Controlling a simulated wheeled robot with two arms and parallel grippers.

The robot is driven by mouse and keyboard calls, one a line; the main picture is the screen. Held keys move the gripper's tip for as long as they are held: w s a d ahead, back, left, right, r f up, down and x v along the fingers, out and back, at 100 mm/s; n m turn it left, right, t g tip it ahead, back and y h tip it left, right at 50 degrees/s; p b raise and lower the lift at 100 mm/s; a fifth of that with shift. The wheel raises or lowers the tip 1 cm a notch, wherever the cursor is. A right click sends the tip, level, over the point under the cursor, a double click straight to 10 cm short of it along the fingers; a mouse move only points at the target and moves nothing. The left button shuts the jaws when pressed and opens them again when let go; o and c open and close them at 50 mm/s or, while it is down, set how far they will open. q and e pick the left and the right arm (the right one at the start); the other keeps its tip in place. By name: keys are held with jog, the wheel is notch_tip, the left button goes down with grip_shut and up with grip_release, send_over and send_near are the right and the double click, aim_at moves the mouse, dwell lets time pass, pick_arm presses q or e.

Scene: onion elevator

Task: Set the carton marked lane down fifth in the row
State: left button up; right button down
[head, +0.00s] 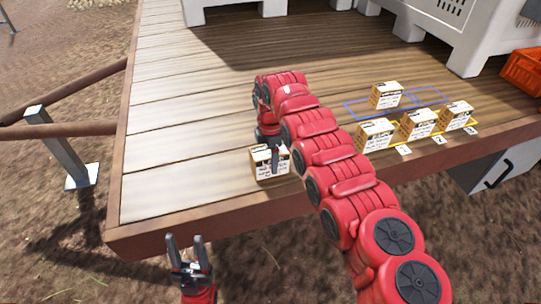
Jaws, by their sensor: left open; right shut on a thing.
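My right gripper (276,155) is shut on a small tan carton (262,168) with a white printed label. This carton is at the front left of the wooden deck; I cannot tell whether it rests on the boards. Three similar cartons, left (375,136), middle (418,126) and right (456,117), stand side by side along a yellow outline. Another carton (386,97) stands behind them in the middle of a blue outline (352,109). The labels are too small to read, so I cannot tell which says lane. My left gripper (186,251) is open and empty, off the deck's front edge.
The wooden deck (170,120) is clear at left. Small white tags (404,150) lie in front of the row. The blue outline has bare boards on both sides of its carton. Large white crates (440,30) stand behind, and an orange crate (522,72) stands at right.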

jog(key=shift+f, duration=0.15)
grip_release()
